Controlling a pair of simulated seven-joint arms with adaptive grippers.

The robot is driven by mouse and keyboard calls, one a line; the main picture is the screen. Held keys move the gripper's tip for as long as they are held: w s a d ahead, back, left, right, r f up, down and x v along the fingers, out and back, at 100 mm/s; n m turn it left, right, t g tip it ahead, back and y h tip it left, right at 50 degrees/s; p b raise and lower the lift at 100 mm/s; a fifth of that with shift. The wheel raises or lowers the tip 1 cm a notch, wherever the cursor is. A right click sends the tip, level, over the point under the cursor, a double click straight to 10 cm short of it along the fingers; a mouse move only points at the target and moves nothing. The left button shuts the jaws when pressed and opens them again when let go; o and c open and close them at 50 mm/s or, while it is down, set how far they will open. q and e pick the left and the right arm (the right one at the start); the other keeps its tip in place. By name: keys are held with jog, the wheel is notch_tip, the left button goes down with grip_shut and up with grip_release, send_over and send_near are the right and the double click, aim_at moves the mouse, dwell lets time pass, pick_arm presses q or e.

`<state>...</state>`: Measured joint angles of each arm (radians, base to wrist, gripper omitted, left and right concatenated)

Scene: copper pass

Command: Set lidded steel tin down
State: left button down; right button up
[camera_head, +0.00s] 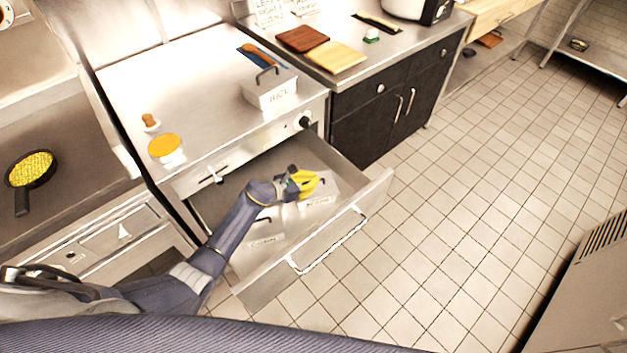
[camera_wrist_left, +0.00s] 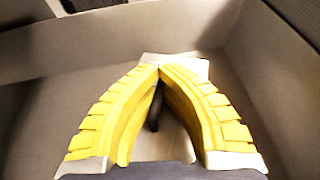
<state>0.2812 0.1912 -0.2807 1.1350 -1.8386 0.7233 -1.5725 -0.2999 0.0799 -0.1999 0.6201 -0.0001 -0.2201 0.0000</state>
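My left gripper (camera_head: 314,184) reaches down into the open drawer (camera_head: 375,195). Its yellow fingers are closed together at the tips, around the dark handle of a lidded steel tin (camera_head: 322,203). In the left wrist view, the gripper (camera_wrist_left: 160,68) has the black handle (camera_wrist_left: 155,108) between its fingers, with the tin's pale lid (camera_wrist_left: 190,64) beneath. The tin is inside the drawer; whether its base touches the drawer floor cannot be told. The gripper covers part of the lid. My right gripper is not in view.
A second lidded tin (camera_head: 264,236) with a dark handle is in the drawer, left of the held one. A tin marked RICE (camera_head: 272,95) stands on the steel top above. A bowl with orange contents (camera_head: 166,148) and a pan (camera_head: 30,170) are left. The tiled floor (camera_head: 470,180) is clear.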

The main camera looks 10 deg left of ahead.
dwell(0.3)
pick_arm(q)
jog(key=c, duration=2)
grip_release()
jog(key=o, duration=0.4)
jog(key=v, duration=1.2)
